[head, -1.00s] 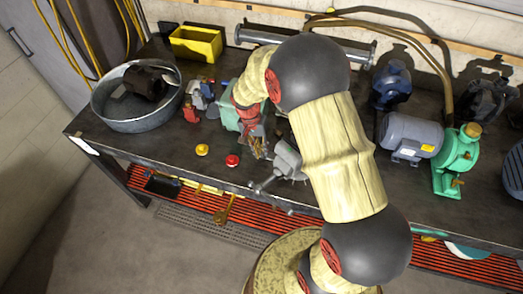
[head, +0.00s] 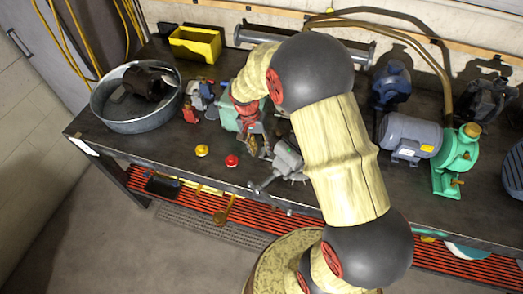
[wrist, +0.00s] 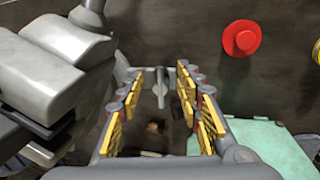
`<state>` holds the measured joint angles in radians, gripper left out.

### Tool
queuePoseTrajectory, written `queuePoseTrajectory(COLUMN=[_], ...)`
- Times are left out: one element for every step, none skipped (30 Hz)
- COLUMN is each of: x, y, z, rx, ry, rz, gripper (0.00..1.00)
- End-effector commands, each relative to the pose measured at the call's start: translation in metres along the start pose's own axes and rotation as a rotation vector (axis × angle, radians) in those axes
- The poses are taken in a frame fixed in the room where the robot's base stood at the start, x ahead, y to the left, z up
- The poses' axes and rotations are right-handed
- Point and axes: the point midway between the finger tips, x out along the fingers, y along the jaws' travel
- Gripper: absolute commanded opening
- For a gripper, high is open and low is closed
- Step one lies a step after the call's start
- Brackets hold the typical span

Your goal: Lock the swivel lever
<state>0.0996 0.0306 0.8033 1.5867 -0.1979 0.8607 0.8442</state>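A grey bench vise (head: 287,158) stands on the dark workbench near its front edge, just right of my gripper (head: 254,140) in the head view. In the wrist view the vise (wrist: 50,70) fills the left side. A small grey upright lever (wrist: 160,88) shows between the fingertips of my gripper (wrist: 160,100), seemingly the swivel lever at the vise's base. My gripper is open, with yellow-and-black finger pads on either side of the lever and a visible gap on both sides. In the head view my arm and gripper hide the lever.
A red button (head: 232,161) and a yellow button (head: 202,150) sit left of the gripper. A teal box (wrist: 265,145) lies close under it. A metal tub (head: 137,115), a yellow bin (head: 195,43) and motors (head: 410,135) occupy the bench.

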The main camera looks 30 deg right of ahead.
Motion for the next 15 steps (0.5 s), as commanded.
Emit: queuePoseTrajectory(x=[-0.011, -0.017, -0.026, -0.032, -0.039, -0.046, -0.052, -0.059, -0.066, -0.071, -0.076, -0.082, -0.086, -0.089, -0.093], y=[-0.001, -0.001, -0.001, -0.001, -0.001, -0.001, -0.001, -0.001, -0.001, -0.001, -0.001, 0.0, 0.0, 0.0, 0.0], z=[-0.001, -0.001, -0.001, -0.001, -0.001, -0.001, -0.001, -0.001, -0.001, -0.001, -0.001, -0.001, -0.001, -0.001, -0.001], rx=[0.0, 0.0, 0.0, 0.0, 0.0, 0.0, 0.0, 0.0, 0.0, 0.001, 0.001, 0.001, 0.001, 0.001, 0.001], ry=[0.004, 0.005, 0.005, 0.005, 0.005, 0.004, 0.003, 0.004, 0.003, 0.003, 0.003, 0.003, 0.003, 0.002, 0.002], rz=[-0.004, -0.004, -0.004, -0.004, -0.003, -0.004, -0.003, -0.004, -0.003, -0.003, -0.004, -0.003, -0.003, -0.003, -0.002], gripper=[0.35, 0.35, 0.35, 0.35, 0.35, 0.35, 0.35, 0.35, 0.35, 0.35, 0.35, 0.35, 0.35, 0.35, 0.35])
